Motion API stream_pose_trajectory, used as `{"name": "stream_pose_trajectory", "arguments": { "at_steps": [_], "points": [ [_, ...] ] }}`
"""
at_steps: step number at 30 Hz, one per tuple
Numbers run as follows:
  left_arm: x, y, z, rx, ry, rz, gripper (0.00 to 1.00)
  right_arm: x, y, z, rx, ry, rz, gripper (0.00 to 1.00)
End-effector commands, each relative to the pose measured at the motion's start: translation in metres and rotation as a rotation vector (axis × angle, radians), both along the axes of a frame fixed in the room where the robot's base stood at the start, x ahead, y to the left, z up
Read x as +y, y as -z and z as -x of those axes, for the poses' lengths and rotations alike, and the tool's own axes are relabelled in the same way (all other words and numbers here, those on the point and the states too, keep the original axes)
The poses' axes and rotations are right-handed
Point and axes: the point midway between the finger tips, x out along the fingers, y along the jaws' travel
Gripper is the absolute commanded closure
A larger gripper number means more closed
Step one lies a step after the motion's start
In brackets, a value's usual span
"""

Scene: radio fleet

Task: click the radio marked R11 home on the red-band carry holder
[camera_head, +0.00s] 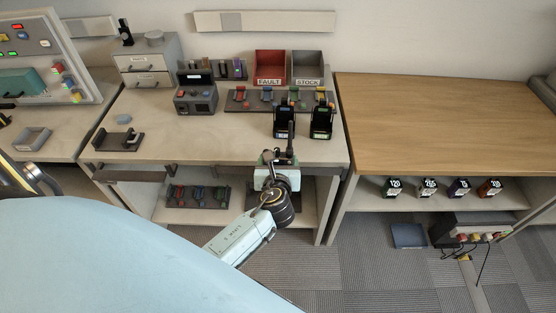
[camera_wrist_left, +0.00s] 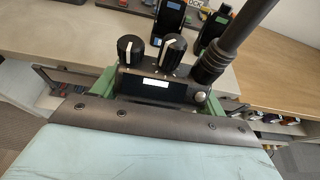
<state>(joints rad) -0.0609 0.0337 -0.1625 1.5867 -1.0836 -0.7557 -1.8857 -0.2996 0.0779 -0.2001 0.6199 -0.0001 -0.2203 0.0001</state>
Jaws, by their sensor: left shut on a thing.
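My left gripper (camera_head: 277,168) is shut on a dark radio in front of the bench edge. In the left wrist view the held radio (camera_wrist_left: 140,84) shows its top, with two knobs, a small lit white display and a thick black antenna (camera_wrist_left: 237,38). Green finger parts flank it. Its marking cannot be read. A red-banded item (camera_head: 240,96) sits at the left end of a grey rack on the bench. Another red piece (camera_head: 179,192) is in a tray on the lower shelf. I cannot tell which is the red-band carry holder. My right gripper is not in view.
Two black upright units, one with a blue label (camera_head: 284,120) and one with green (camera_head: 322,120), stand near the bench front. Behind are a red FAULT bin (camera_head: 270,66) and grey STOCK bin (camera_head: 307,67). A dark box device (camera_head: 196,97) stands left. The wooden tabletop (camera_head: 440,120) is clear.

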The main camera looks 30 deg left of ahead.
Motion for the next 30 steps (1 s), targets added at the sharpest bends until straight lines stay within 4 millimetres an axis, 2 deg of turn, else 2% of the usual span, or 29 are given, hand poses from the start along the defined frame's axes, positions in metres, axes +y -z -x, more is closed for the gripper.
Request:
{"name": "stream_pose_trajectory", "arguments": {
  "at_steps": [30],
  "points": [
    [-0.0002,-0.0015,-0.0009,-0.003,0.001,0.0,0.63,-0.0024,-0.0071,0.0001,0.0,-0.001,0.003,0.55]
  ]
}}
